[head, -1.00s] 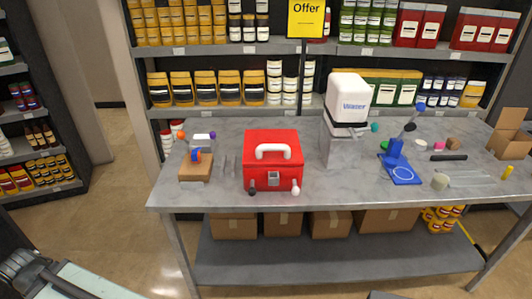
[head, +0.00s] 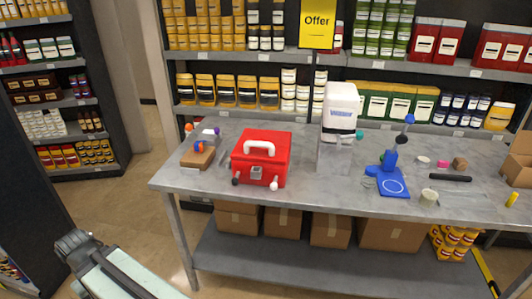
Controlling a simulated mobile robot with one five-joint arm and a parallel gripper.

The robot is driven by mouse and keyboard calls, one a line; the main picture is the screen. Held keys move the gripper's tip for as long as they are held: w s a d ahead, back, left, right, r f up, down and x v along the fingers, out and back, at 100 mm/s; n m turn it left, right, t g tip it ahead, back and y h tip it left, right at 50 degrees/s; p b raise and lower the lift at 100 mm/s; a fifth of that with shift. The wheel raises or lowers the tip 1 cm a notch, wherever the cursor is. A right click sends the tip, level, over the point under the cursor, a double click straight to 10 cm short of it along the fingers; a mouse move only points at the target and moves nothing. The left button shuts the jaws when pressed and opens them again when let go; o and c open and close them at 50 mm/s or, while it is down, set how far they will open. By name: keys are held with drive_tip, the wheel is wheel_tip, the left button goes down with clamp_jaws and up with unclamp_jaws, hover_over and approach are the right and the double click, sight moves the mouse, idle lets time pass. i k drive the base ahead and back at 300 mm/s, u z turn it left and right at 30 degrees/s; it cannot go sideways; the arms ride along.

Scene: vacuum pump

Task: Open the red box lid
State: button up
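The red box (head: 262,157) stands on the grey table (head: 320,195), left of the table's middle. Its red lid (head: 264,142) is closed, with a white handle on top and a grey latch on the front. A dark knob and a white knob show at the box's lower front. My arm shows at the lower left, in front of the table and apart from the box. My gripper cannot be made out in this view.
A wooden block with small coloured parts (head: 198,155) lies left of the box. Floor is clear at the table's left.

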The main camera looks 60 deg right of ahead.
sight(264, 145)
drive_tip(key=z, duration=0.2)
drive_tip(key=i, duration=0.85)
drive_tip(key=u, duration=0.2)
drive_tip(key=k, duration=0.85)
drive_tip(key=z, duration=0.15)
drive_tip(key=i, duration=0.5)
